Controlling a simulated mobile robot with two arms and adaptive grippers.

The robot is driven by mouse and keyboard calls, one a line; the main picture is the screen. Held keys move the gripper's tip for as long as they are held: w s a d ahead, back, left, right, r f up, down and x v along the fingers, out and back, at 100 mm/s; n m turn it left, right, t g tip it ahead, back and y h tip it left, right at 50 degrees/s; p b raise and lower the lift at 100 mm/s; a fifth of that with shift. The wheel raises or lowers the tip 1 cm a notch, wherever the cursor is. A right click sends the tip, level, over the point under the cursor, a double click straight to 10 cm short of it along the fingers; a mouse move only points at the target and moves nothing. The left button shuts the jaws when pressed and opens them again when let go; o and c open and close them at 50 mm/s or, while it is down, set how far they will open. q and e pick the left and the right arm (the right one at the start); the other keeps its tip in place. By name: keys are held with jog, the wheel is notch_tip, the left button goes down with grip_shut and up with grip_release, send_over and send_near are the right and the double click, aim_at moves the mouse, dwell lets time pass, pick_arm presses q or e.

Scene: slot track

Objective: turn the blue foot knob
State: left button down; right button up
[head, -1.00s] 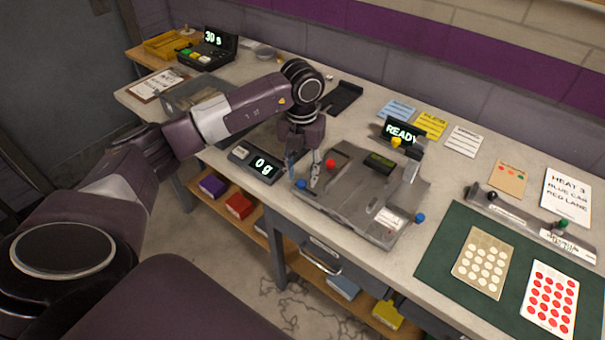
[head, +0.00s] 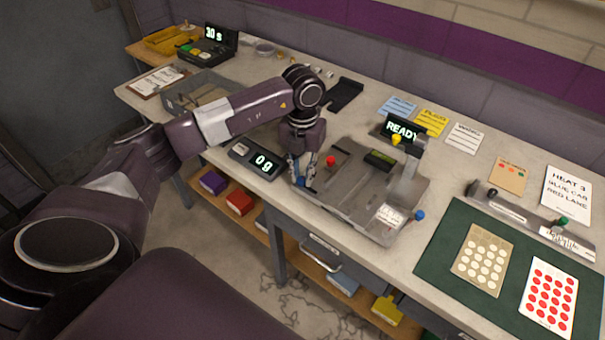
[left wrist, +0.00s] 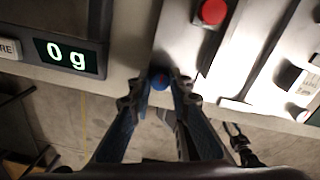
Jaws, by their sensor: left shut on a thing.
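The blue foot knob (left wrist: 159,81) sits at the front left corner of the grey metal track base (head: 352,200). In the left wrist view it lies between my left fingertips (left wrist: 158,84), which are shut on it. In the head view my left gripper (head: 301,178) points down at that corner and mostly hides the knob. A second blue knob (head: 420,215) sits at the right end of the base. My right gripper is not in view.
A red knob (head: 330,161) stands on the base close to my gripper; it also shows in the left wrist view (left wrist: 213,12). A scale reading 0 g (head: 262,163) is just left. A READY display (head: 402,131) stands behind. The green mat (head: 447,240) lies to the right.

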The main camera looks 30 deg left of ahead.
pick_arm(q)
jog(key=shift+f+m+b, duration=0.1)
jog(key=shift+m+b, duration=0.85)
jog(key=shift+m, duration=0.15)
jog(key=m+b, duration=0.2)
jog(key=m, duration=0.1)
jog(key=shift+w+m, duration=0.1)
jog(key=shift+m, duration=0.3)
jog(key=m+b, duration=0.2)
jog(key=m, duration=0.2)
jog(key=shift+d+b, duration=0.1)
jog(key=shift+b, duration=0.25)
jog(key=shift+m+b, duration=0.6)
jog(key=shift+m, duration=0.9)
jog(key=shift+r, duration=0.2)
jog(key=c, duration=1.8)
grip_release()
